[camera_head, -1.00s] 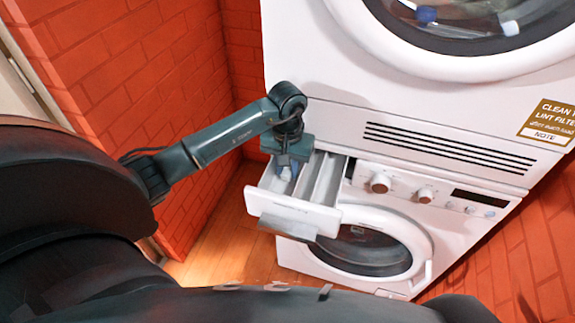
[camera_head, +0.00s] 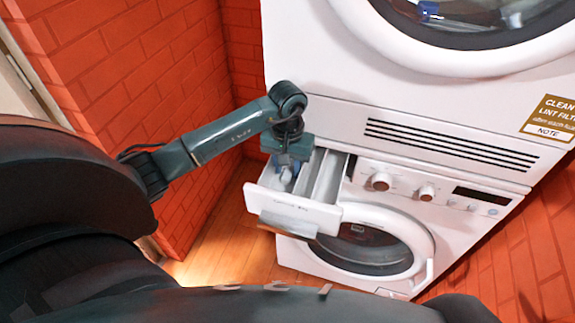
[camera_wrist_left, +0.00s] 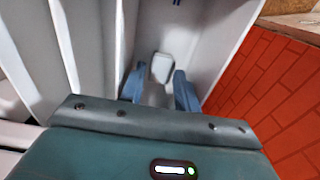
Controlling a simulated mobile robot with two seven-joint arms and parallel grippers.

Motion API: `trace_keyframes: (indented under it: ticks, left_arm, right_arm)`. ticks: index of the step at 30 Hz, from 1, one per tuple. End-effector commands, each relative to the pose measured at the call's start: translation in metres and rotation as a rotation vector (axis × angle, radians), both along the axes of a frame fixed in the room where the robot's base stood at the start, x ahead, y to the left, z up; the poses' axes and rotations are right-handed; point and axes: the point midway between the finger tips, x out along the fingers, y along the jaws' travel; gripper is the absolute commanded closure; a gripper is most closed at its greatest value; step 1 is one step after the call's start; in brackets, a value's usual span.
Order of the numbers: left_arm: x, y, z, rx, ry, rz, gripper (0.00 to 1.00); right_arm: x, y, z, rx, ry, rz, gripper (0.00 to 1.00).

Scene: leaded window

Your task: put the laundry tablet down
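The white laundry tablet (camera_wrist_left: 162,67) lies in the outermost compartment of the pulled-out detergent drawer (camera_head: 292,211), the left one in the head view. My left gripper (camera_wrist_left: 161,80) points down into that compartment. Its two blue fingers stand apart on either side of the tablet, with a narrow gap visible, and look open. In the head view the left gripper (camera_head: 287,176) sits over the drawer's left side, and the tablet is too small to make out clearly. My right gripper is not in view.
The drawer belongs to the lower white washing machine (camera_head: 395,200). Another machine (camera_head: 320,70) is stacked above, close to my left wrist. Drawer dividers (camera_wrist_left: 118,45) run beside the gripper. A red brick wall (camera_head: 130,80) stands at the left, with wooden floor (camera_head: 228,245) below.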

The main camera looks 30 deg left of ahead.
Motion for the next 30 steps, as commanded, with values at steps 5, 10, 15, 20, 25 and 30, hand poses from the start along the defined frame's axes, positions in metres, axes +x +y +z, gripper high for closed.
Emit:
trace_keyframes:
  ticks: [5,10,15,20,25,30]
  left_arm:
    - [0.002,0.001,0.029,0.004,-0.007,0.0,0.68]
    - [0.002,0.001,0.069,0.003,-0.007,0.0,0.68]
    - [0.001,0.001,0.103,0.003,-0.004,0.0,0.68]
    - [0.0,0.0,0.122,0.0,-0.001,-0.001,0.68]
    - [0.0,0.0,0.128,0.001,0.001,0.0,0.68]
    - [0.0,0.0,0.128,0.001,0.001,0.0,0.68]
  right_arm:
    - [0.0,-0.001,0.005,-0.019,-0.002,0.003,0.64]
    - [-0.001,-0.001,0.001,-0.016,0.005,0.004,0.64]
    - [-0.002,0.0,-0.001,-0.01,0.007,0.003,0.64]
    - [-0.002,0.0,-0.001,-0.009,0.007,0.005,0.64]
    - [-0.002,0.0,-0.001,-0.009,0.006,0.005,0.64]
    - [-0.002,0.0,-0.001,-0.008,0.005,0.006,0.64]
